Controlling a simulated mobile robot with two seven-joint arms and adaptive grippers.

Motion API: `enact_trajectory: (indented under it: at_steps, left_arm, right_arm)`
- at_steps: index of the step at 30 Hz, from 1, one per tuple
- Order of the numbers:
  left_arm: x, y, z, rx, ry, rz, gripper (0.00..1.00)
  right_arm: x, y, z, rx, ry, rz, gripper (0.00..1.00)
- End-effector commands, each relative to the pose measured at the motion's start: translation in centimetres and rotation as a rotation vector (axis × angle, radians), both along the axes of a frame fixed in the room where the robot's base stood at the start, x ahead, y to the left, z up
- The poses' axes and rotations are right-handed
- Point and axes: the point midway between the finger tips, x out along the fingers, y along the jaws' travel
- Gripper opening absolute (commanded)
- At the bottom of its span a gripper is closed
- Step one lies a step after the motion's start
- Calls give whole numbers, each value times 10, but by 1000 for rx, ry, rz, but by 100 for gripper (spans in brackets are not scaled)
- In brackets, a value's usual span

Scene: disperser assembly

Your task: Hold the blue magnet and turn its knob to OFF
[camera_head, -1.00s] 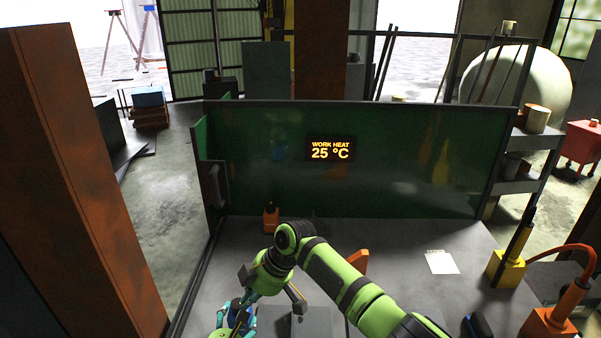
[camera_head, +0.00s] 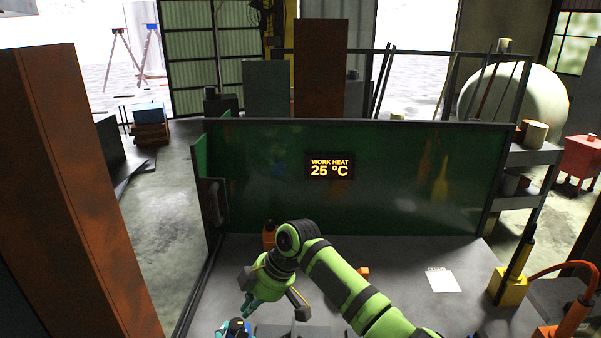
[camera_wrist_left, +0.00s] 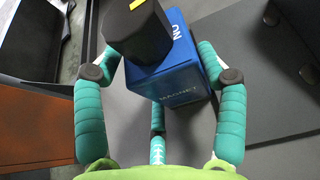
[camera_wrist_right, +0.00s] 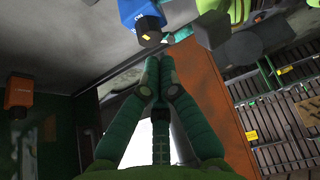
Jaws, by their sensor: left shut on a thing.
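The blue magnet (camera_wrist_left: 180,80) is a box with "MAGNET" on its side and "ON" lettering near its corner, topped by a black knob (camera_wrist_left: 138,28) with a yellow mark. My left gripper (camera_wrist_left: 163,72) is shut around the magnet, a finger on each side. In the right wrist view the magnet (camera_wrist_right: 138,10) and knob (camera_wrist_right: 149,36) are at the top, just beyond the fingertips. My right gripper (camera_wrist_right: 158,62) has its fingers together and empty, apart from the knob. In the head view it (camera_head: 247,311) is just above the magnet (camera_head: 238,327). The knob's setting cannot be told.
A green welding screen (camera_head: 400,185) with a heat display (camera_head: 330,166) stands behind the grey table (camera_head: 400,265).

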Motion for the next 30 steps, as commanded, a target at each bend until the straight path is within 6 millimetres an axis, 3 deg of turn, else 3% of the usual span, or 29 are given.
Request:
enact_trajectory:
  at_steps: [15,30]
  left_arm:
    - [0,-1,-1,-4,2,1,16]
    - [-1,-1,-1,-3,2,0,16]
  right_arm:
    - [-1,1,-58,0,2,0,0]
    - [0,0,-65,1,0,0,0]
